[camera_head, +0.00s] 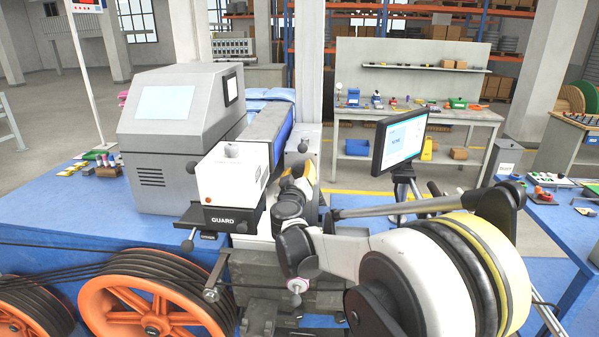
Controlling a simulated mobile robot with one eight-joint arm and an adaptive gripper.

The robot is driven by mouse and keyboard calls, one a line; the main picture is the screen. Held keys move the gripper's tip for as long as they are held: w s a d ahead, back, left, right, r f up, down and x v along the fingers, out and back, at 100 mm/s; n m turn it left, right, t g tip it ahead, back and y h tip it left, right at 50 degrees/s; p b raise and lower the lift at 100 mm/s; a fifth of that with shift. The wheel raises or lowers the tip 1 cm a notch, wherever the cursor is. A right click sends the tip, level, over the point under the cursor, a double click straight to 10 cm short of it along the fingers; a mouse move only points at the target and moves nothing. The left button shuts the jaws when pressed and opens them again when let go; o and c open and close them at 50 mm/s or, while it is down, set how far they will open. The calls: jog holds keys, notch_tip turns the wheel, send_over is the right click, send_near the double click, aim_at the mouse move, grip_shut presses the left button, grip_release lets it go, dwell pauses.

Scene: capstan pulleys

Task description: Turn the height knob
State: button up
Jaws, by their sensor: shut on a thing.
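My gripper (300,174) reaches from the arm at the lower right up to the side of the grey housing (301,150), right of the white guard box (232,178). It is seen from behind and is shut on a small part there, which I take to be the height knob. The fingers and most of that knob are hidden, so its turn cannot be read. A dark round knob (303,145) shows on the housing just above my gripper.
Orange pulleys (158,300) with dark cables stand at the lower left. A black monitor (399,142) stands right of my gripper. The grey console (175,130) is on the left. A workbench (420,114) with small items is behind.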

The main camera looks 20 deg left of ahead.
jog(key=shift+n, duration=0.3)
dwell(1.0)
jog(key=o, duration=1.2)
jog(key=shift+d+r, duration=0.15)
jog(key=shift+d, duration=0.05)
jog(key=shift+a, duration=0.1)
jog(key=v, duration=1.2)
